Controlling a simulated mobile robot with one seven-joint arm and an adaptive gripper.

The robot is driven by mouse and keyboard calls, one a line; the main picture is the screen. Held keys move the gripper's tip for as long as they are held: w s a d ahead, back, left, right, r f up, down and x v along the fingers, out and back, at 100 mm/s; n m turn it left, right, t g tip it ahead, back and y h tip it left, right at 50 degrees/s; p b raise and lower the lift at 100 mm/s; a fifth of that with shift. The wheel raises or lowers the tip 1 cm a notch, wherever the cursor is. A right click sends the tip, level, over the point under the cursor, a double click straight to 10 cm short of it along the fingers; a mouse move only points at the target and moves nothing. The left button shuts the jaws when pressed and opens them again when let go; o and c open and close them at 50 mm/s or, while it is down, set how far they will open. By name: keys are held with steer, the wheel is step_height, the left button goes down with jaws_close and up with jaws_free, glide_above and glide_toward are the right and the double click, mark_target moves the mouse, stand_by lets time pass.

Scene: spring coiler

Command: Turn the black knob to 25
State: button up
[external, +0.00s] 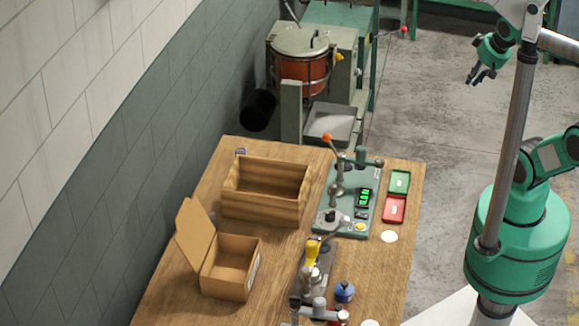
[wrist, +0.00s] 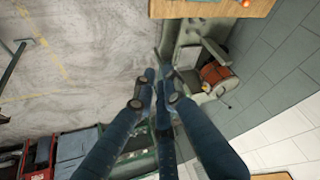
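A small black knob (external: 330,216) sits at the near left corner of the green spring coiler (external: 352,222) on the wooden table. A lit green display (external: 364,197) is on the coiler's right side; its digits are too small to read. My gripper (external: 481,74) hangs in the air at the upper right, off the table and well away from the knob. In the wrist view my gripper's dark blue fingers (wrist: 158,85) are spread with gaps between them and hold nothing. The knob does not show in the wrist view.
The coiler has an upright lever with an orange ball (external: 327,137). Green (external: 399,182) and red (external: 394,209) trays lie right of it. A wooden crate (external: 265,210) and an open cardboard box (external: 225,285) stand left. A yellow-handled device (external: 312,252) stands in front.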

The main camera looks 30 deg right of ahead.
steer(key=o, duration=0.4)
steer(key=shift+w+a, duration=0.1)
steer(key=shift+o, duration=1.2)
steer(key=shift+w+a, duration=0.15)
steer(key=w+a+f+n+g+y+p, duration=0.1)
steer(key=w+a+f+n+g, duration=0.1)
steer(key=w+a+n, duration=0.5)
steer(key=n+g+h+p, duration=0.1)
steer(key=n+g+p, duration=0.25)
steer(key=n, duration=0.75)
glide_above(330, 212)
step_height(330, 212, down, 24)
steer(key=shift+d+r, duration=0.1)
step_height(330, 212, down, 14)
steer(key=shift+r+b, duration=0.1)
steer(key=shift+b, duration=0.7)
